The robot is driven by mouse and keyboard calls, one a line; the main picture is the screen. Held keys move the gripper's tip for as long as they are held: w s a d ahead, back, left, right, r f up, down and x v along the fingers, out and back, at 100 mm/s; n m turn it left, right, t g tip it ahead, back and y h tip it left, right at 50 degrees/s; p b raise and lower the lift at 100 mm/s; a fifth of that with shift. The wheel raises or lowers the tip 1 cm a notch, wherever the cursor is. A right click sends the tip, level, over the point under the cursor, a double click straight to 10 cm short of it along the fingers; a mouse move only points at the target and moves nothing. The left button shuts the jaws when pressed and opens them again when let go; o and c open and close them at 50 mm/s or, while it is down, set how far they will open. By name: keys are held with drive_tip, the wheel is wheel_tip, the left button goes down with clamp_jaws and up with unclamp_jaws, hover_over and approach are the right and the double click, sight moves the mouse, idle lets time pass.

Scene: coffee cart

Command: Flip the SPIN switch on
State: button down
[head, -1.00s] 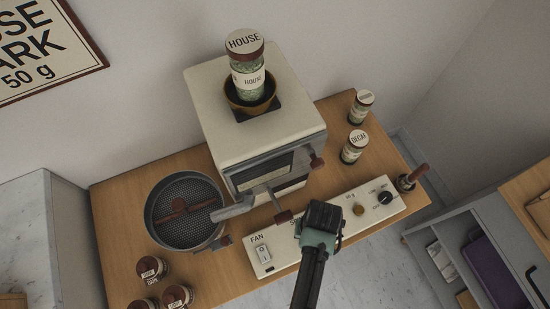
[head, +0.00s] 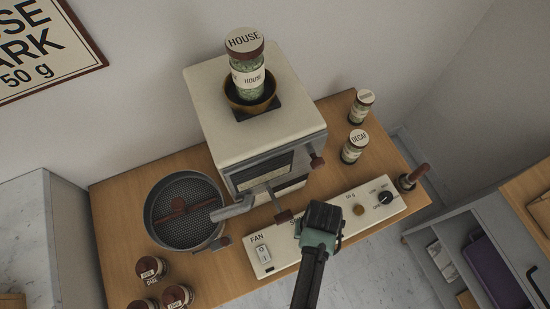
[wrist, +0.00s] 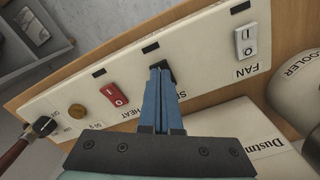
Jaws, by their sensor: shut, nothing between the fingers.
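The cream control panel (head: 365,206) runs along the front edge of the wooden cart top. In the wrist view, a black switch (wrist: 169,74) sits between the red HEAT switch (wrist: 114,94) and the white FAN switch (wrist: 246,42).
The roaster (head: 252,135) stands behind the panel, its handle (head: 283,215) close to my gripper. A round cooling tray (head: 161,232) is at left. A knob (head: 385,198) and brown button (head: 359,209) are at the panel's right. Jars (head: 354,146) stand behind.

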drive_tip(key=shift+f+b, duration=0.5)
drive_tip(key=shift+f, duration=0.2)
idle(0.3)
wheel_tip(320, 180, up, 7)
drive_tip(key=p, duration=0.7)
drive_tip(key=shift+r+p, duration=0.1)
drive_tip(key=shift+p, duration=0.3)
drive_tip(key=shift+s, duration=0.1)
